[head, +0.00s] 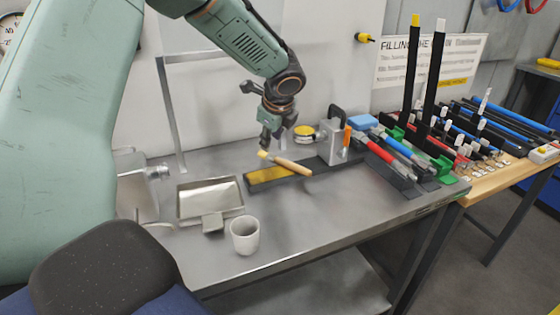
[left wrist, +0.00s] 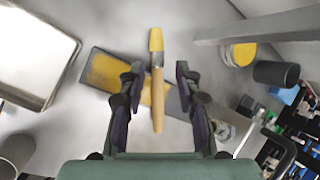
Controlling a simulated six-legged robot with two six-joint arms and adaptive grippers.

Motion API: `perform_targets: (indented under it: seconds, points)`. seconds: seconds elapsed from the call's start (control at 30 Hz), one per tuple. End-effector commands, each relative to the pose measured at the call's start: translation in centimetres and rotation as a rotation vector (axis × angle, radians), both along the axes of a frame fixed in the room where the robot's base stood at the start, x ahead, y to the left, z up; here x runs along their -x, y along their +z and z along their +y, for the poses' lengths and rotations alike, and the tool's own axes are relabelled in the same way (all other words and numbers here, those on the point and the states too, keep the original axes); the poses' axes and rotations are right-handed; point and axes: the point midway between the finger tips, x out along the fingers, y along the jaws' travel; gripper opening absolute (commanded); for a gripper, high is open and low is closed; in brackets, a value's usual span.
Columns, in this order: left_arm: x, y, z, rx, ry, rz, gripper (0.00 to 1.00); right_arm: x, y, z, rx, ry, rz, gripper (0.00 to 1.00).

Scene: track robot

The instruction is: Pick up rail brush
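The rail brush, with a light wooden handle (head: 292,165) and a yellow end, shows just below my left gripper (head: 268,142) in the head view. It appears over a dark rail (head: 322,164) with a yellow top patch. In the left wrist view the brush (left wrist: 157,90) runs lengthwise between the two fingers of my left gripper (left wrist: 158,72). The fingers are apart, with a gap on each side of the brush. My right gripper is in neither view.
A metal tray (head: 208,188) and a white cup (head: 245,236) stand left of the rail on the grey bench. A grey clamp-like block (head: 332,142) stands behind the rail's right part. Several tools and tall dark posts (head: 411,70) crowd the right.

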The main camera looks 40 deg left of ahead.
Motion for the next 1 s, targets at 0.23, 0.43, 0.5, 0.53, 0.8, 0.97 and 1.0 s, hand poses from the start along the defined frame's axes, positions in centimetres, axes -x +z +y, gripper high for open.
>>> perform_targets:
  seconds: [0.23, 0.43, 0.5, 0.53, 0.8, 0.97, 1.0]
  points:
    - [-0.5, -2.6, 0.6, 0.0, 0.0, 0.001, 0.34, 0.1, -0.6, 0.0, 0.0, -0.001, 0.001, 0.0]
    - [-1.0, -5.4, 1.4, -0.001, 0.0, 0.002, 0.34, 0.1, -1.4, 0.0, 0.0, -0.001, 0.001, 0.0]
    - [-1.3, -6.1, 1.8, -0.001, 0.0, 0.002, 0.34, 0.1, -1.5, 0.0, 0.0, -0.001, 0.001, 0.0]
    - [-1.4, -6.3, 1.9, -0.001, 0.0, 0.001, 0.34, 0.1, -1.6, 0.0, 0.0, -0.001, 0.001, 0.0]
    - [-1.8, -6.7, 2.3, 0.0, 0.0, -0.001, 0.34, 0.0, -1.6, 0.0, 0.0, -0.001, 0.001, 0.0]
    - [-1.8, -6.7, 2.4, 0.0, 0.001, 0.0, 0.25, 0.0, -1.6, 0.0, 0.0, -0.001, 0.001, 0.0]
    - [-1.8, -6.7, 2.4, 0.0, 0.0, 0.0, 0.22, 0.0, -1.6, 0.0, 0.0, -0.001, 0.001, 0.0]
